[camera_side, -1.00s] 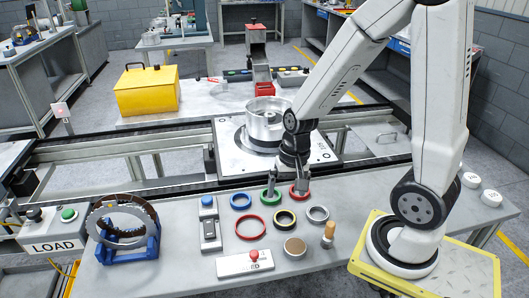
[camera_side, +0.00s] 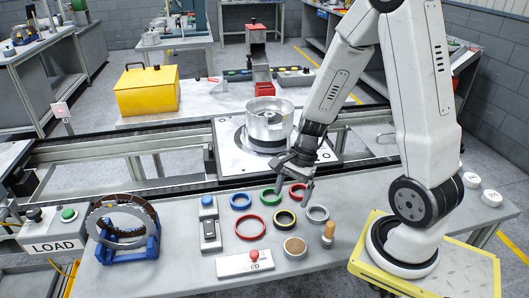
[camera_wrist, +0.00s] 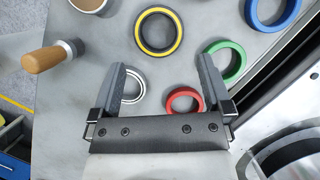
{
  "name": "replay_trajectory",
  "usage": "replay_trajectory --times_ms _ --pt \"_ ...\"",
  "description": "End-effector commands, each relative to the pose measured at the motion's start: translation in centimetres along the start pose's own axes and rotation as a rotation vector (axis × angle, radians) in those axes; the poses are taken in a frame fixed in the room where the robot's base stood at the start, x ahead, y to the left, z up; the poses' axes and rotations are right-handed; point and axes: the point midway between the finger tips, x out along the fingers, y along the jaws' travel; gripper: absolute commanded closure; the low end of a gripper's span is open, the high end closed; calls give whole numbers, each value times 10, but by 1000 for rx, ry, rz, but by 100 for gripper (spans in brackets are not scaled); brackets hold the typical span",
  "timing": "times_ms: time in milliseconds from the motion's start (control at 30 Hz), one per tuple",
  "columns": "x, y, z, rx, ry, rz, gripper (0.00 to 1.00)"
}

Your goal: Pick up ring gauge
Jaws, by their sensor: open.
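A silver metal ring (camera_side: 318,214), which looks most like the ring gauge, lies flat on the grey bench. It also shows in the wrist view (camera_wrist: 138,90), partly hidden behind the left finger. My gripper (camera_side: 296,176) is open and empty, tilted above the row of rings, up and to the left of the silver ring. In the wrist view the two fingers of my gripper (camera_wrist: 162,65) are spread wide, with the silver ring and a small red ring (camera_wrist: 170,103) showing below between them.
Around it lie a black-and-yellow ring (camera_side: 284,217), a green ring (camera_side: 270,195), a blue ring (camera_side: 241,200), a larger red ring (camera_side: 251,228), a brown-topped disc (camera_side: 295,246) and a wooden-handled tool (camera_side: 328,234). A metal housing (camera_side: 269,123) stands behind.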

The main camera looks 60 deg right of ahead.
Motion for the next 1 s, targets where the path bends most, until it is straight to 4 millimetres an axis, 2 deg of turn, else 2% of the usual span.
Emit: replay_trajectory --times_ms 467,1000 --pt "12 1 0 -1 1 2 0" --pt "56 2 1 -1 0 3 0"
